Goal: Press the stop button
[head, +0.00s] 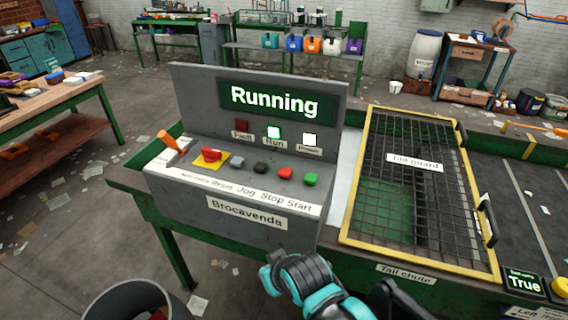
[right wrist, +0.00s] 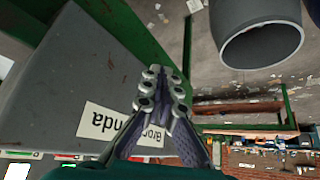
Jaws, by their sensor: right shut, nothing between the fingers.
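The control box (head: 235,225) labelled Brocavenda has a row of buttons on its top. The red button (head: 285,174) lies above the Stop label, between a black button (head: 260,168) above Jog and a green button (head: 311,179) above Start. In the right wrist view my right gripper (right wrist: 164,88) is shut and empty, near the box's labelled front face, which appears upside down there. In the head view my right arm is below the box; its fingertips are not clearly seen. My left gripper is out of view.
A red knob on a yellow plate (head: 209,157) and an orange-handled lever (head: 170,143) sit left of the buttons. A yellow-framed mesh guard (head: 345,225) stands right of the box. A grey bin (head: 102,300) stands on the floor at front left.

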